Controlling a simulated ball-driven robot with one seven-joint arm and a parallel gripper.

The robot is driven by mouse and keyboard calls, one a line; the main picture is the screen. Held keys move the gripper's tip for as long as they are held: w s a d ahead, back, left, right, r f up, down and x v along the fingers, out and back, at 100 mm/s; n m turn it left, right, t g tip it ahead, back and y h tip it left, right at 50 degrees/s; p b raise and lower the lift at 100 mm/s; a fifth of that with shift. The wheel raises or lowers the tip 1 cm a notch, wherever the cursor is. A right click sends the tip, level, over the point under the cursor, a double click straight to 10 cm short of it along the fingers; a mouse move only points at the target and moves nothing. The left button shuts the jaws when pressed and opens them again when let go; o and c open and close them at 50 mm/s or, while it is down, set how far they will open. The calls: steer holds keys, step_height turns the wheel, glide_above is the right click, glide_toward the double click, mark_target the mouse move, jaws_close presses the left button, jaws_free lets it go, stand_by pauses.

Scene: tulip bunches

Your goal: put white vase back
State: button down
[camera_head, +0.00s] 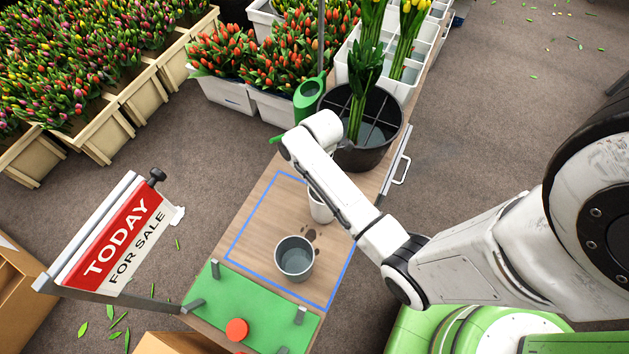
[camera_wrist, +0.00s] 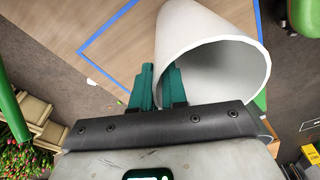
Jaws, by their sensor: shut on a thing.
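The white vase (camera_head: 320,206) shows in the head view over the blue-outlined area (camera_head: 237,243) of the wooden table, partly hidden by my arm. In the wrist view the vase (camera_wrist: 200,40) is large, with its open mouth facing the camera. My gripper (camera_wrist: 158,72) has its teal fingers shut on the left side of the vase's rim, one finger outside and one inside. My gripper is hidden behind my arm in the head view. I cannot tell whether the vase's base touches the table.
A grey bucket (camera_head: 294,259) stands just in front of the vase, beside dark spots. A black divided bucket (camera_head: 362,155) with tulips and a green watering can (camera_head: 308,99) stand behind. A green mat (camera_head: 245,304) with a red disc lies at the front. A sign (camera_head: 115,240) stands left.

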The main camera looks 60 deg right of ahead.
steer(key=c, duration=1.6)
jaws_free()
steer(key=shift+f, duration=0.1)
steer(key=o, duration=0.4)
steer(key=shift+o, duration=0.2)
steer(key=r, duration=0.4)
steer(key=r+p, duration=0.1)
steer(key=r, duration=0.3)
steer(key=d+r+p, duration=0.1)
steer(key=r, duration=0.3)
steer(key=shift+s+d, duration=0.1)
steer(key=s+a+r+m+h, duration=0.1)
steer(key=s+a+m, duration=1)
steer(key=m, duration=0.3)
steer(key=shift+a+t+h, duration=0.3)
steer(key=shift+a+t, duration=0.1)
steer(key=shift+a, duration=0.15)
